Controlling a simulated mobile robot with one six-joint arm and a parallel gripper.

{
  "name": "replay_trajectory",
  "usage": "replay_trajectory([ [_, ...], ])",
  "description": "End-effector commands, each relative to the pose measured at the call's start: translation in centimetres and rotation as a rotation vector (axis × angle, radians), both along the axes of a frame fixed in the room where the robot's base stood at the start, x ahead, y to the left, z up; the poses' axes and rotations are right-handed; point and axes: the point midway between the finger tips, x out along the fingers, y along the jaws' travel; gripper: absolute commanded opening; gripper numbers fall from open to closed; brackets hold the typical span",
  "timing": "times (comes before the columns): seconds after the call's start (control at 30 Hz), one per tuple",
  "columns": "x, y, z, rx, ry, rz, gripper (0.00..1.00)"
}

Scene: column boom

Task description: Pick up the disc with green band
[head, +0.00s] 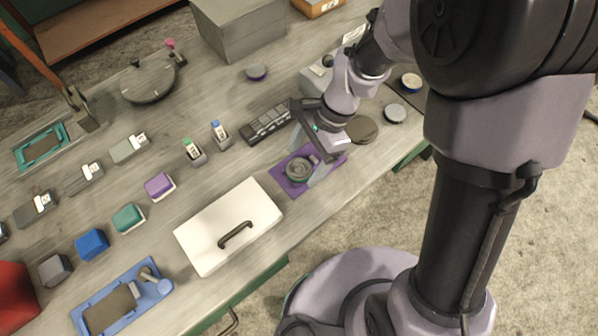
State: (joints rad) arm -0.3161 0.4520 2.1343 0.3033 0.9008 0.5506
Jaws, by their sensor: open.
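A round grey-green disc (299,169) lies on a purple mat (293,193) near the front edge of the bench. It looks like the disc with the green band, but the band is too small to make out clearly. My gripper (321,171) is open and empty, with its fingers pointing down over the right side of the mat, just right of the disc. I cannot tell how high the fingertips are above the mat.
A white lidded box (205,240) with a dark handle stands left of the mat. A dark segmented tray (266,125) lies behind it.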

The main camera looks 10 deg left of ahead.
Motion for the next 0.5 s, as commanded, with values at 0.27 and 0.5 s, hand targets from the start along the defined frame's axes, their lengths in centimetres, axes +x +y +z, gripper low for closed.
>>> replay_trajectory([
  [0.27, -0.27, 0.39, -1.19, -0.001, -0.001, 0.000, 0.75],
  [0.5, -0.26, 0.38, -1.17, 0.000, 0.000, 0.000, 0.28],
])
